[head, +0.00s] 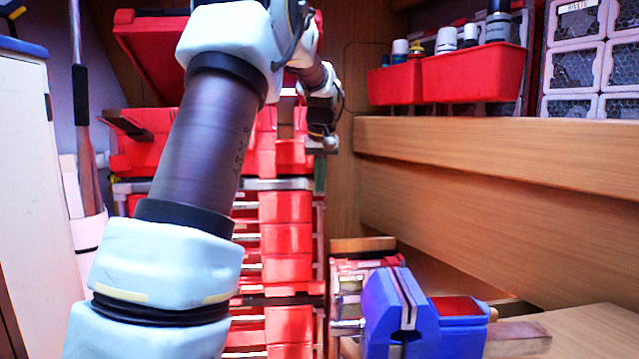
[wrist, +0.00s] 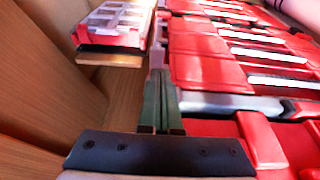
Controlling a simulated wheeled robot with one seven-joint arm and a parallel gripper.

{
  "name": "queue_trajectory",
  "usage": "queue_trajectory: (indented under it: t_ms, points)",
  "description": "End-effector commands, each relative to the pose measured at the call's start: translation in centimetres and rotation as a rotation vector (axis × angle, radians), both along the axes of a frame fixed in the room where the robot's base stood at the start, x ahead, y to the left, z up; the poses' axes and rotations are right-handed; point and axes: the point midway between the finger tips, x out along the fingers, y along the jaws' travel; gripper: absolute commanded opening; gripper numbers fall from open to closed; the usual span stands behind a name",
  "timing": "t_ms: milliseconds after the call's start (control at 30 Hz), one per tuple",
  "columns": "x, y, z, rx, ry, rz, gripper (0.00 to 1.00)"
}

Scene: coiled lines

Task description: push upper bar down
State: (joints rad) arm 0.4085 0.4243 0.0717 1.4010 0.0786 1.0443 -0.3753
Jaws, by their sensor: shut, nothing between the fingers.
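A grey upper bar (head: 280,184) runs level across the front of a stack of red drawers, partly hidden behind my arm. It also shows in the wrist view (wrist: 235,103), where its left end is close beside my fingers. My gripper (head: 319,188) points down at the right end of the bar. Its green fingers (wrist: 160,85) are together with nothing between them. I cannot tell whether they touch the bar. A darker lower bar (head: 285,300) crosses the drawers further down.
A blue vise (head: 400,315) stands at the lower right, by a small rack with a wooden edge (head: 362,244). A wooden beam (head: 500,165) and red bins (head: 470,72) with bottles line the right wall. A white cabinet (head: 35,180) stands at the left.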

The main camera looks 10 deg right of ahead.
Motion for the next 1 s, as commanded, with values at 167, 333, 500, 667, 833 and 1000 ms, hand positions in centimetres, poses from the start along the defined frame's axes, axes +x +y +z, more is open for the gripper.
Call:
queue_trajectory:
  t_ms: [167, 333, 500, 667, 833, 1000]
  points:
    - [-0.7, 0.0, 3.3, -0.003, -0.007, 0.0, 0.0]
    - [-1.7, 0.0, 6.6, -0.002, -0.007, 0.0, 0.0]
    - [-2.4, 0.0, 9.0, -0.002, -0.005, 0.0, 0.0]
    - [-2.7, 0.0, 10.1, -0.001, -0.003, 0.001, 0.0]
    - [-2.8, 0.0, 10.2, -0.001, -0.002, 0.001, 0.0]
    - [-2.8, 0.0, 10.2, -0.001, -0.003, 0.001, 0.0]
